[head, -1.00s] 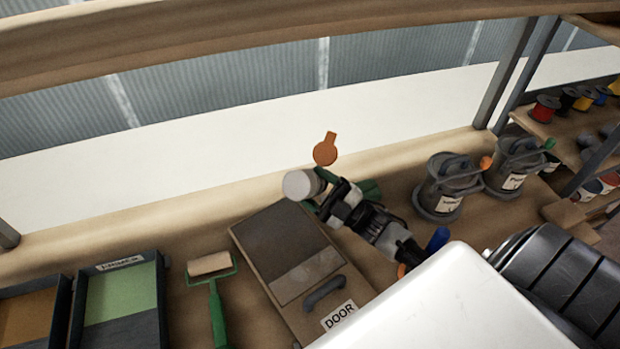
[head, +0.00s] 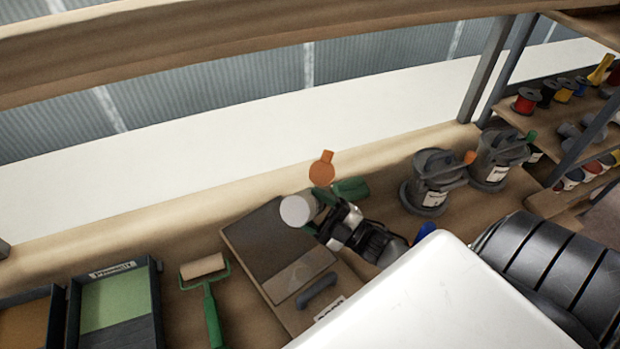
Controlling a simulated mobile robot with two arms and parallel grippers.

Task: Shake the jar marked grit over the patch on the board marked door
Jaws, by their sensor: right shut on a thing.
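My right gripper (head: 327,214) is shut on a jar (head: 297,210) with a pale round end facing me. No marking on the jar can be read. The jar is tipped over and overlaps the far right part of the board marked door (head: 240,239) in the picture; its height above is hard to judge. The board lies on the bench, with a dark brown patch (head: 270,245), a paler strip and a dark handle (head: 317,291). My left gripper is not in view.
A green roller (head: 209,300) and a tray with green inside (head: 115,302) lie left of the board. An orange disc with a tab (head: 322,170) shows beyond the jar. A green object (head: 350,189) is behind the gripper. Two grey canisters (head: 432,180) (head: 497,160) stand right.

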